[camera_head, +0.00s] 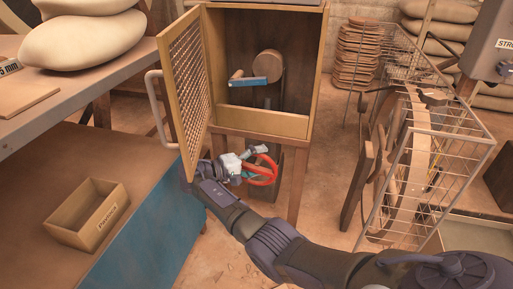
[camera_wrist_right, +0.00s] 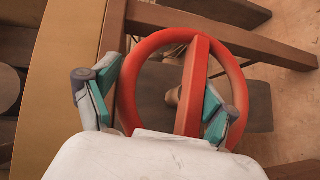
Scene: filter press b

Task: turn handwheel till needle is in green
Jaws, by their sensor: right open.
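The red handwheel (camera_head: 265,172) is below the open wooden cabinet, by its front legs. In the right wrist view the handwheel (camera_wrist_right: 128,85) fills the middle, with one broad spoke running up through it. My right gripper (camera_head: 252,164) is right at the wheel and open. In the wrist view my right gripper (camera_wrist_right: 160,82) has one finger outside the rim at the left and the other over the right part, beside the spoke. Whether the fingers touch the wheel I cannot tell. No gauge, needle or green zone can be made out. My left gripper is out of view.
The cabinet (camera_head: 262,120) has its mesh door (camera_head: 184,95) swung open to the left, close to my right wrist. A bench with a small wooden box (camera_head: 88,215) is at the left. A wire cage (camera_head: 455,135) stands at the right.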

